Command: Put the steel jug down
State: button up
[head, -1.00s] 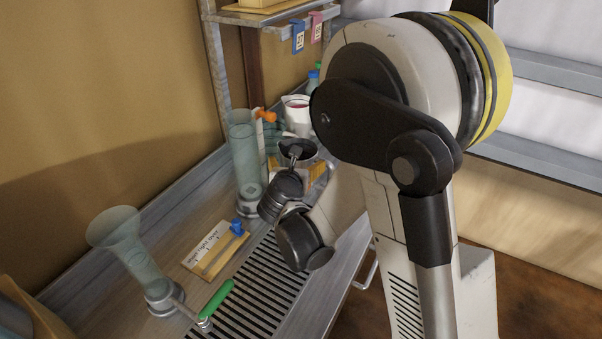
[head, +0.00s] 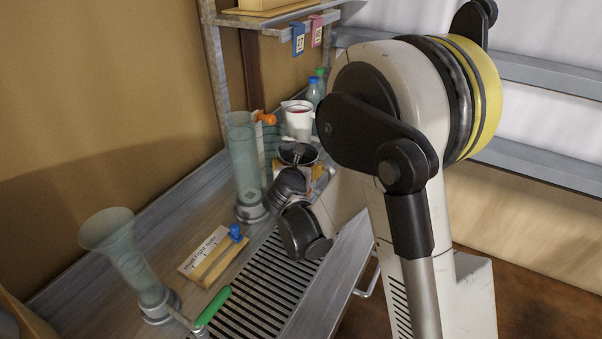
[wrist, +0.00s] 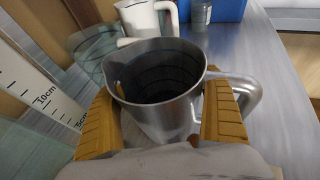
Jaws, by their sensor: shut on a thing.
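The steel jug (wrist: 165,85) is upright between the yellow finger pads of my gripper (wrist: 163,95) in the wrist view. The gripper is shut on its sides. Its open mouth faces the camera, its handle points right, and it looks empty inside. In the head view the jug (head: 298,152) shows only its dark mouth and rim behind my wrist, over the far part of the bench. Its base is hidden, so I cannot tell whether it touches the bench top.
A tall glass cylinder (head: 243,165) stands close left of the jug. A white jug (wrist: 148,18) and a blue container (wrist: 228,8) are beyond it. A flared glass (head: 125,255), a green-handled valve (head: 213,307) and a drain grate (head: 265,290) are nearer. Bare bench (wrist: 262,60) lies right.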

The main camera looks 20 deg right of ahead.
jog(key=shift+r, duration=0.15)
jog(key=shift+c, duration=0.2)
jog(key=s+d+r+p, duration=0.1)
jog(key=s+d+p, duration=0.2)
jog(key=d, duration=0.5)
jog(key=s+d+r+p, duration=0.2)
jog(key=s+d+p, duration=0.1)
jog(key=d, duration=0.5)
jog(key=shift+s+d, duration=0.15)
jog(key=shift+d, duration=0.2)
